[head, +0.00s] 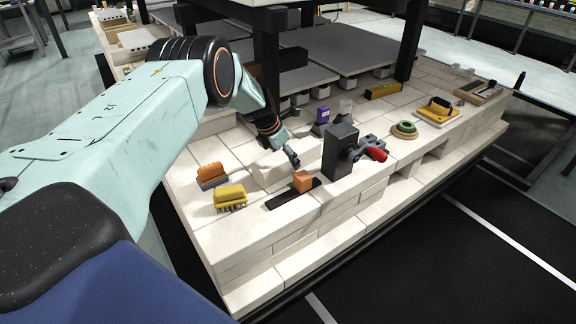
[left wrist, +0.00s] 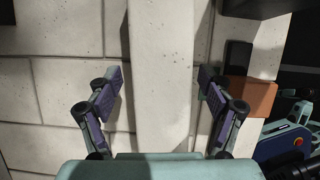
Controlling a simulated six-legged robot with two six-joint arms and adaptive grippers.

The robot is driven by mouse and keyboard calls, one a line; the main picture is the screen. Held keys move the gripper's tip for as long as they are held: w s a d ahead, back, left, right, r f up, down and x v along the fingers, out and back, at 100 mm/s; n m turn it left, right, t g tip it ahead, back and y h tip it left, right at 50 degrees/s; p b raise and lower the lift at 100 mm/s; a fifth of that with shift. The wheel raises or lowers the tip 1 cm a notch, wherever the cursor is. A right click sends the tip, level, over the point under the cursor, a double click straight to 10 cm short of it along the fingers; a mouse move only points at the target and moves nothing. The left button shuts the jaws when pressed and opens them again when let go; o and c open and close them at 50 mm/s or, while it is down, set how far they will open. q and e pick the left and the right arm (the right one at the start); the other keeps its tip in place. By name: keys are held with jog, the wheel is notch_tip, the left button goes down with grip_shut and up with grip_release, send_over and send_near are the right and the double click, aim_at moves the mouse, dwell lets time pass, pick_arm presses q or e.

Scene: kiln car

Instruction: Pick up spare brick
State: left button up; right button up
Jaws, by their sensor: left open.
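A pale cream brick, which I take to be the spare brick (head: 268,175), lies on the cream brick deck of the kiln car in the head view. In the left wrist view the long pale brick (left wrist: 160,45) runs up the middle of the picture. My left gripper (head: 288,155) is at this brick in the head view, pointing down. In the left wrist view its fingers (left wrist: 161,80) are spread, one on each side of the brick, with small gaps showing. Whether the fingertips reach below its top face cannot be told. My right gripper is not in view.
An orange block (head: 303,181) on a black plate sits close beside the brick. A dark grey block (head: 338,150) with a red-handled tool stands to the right. Dark posts and shelves rise behind.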

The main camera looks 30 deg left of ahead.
pick_arm(q)
jog(key=shift+w+d+f+b, duration=0.3)
jog(key=shift+d+f+b, duration=0.05)
jog(key=shift+f, duration=0.3)
jog(key=shift+w+a+f, duration=0.15)
jog(key=shift+a+f, duration=0.05)
jog(key=shift+f, duration=0.1)
jog(key=shift+d+r, duration=0.2)
jog(key=c, duration=0.3)
jog(key=shift+a+f, duration=0.1)
jog(key=shift+a, duration=0.05)
jog(key=c, duration=0.5)
grip_shut()
jog(key=shift+w, duration=0.15)
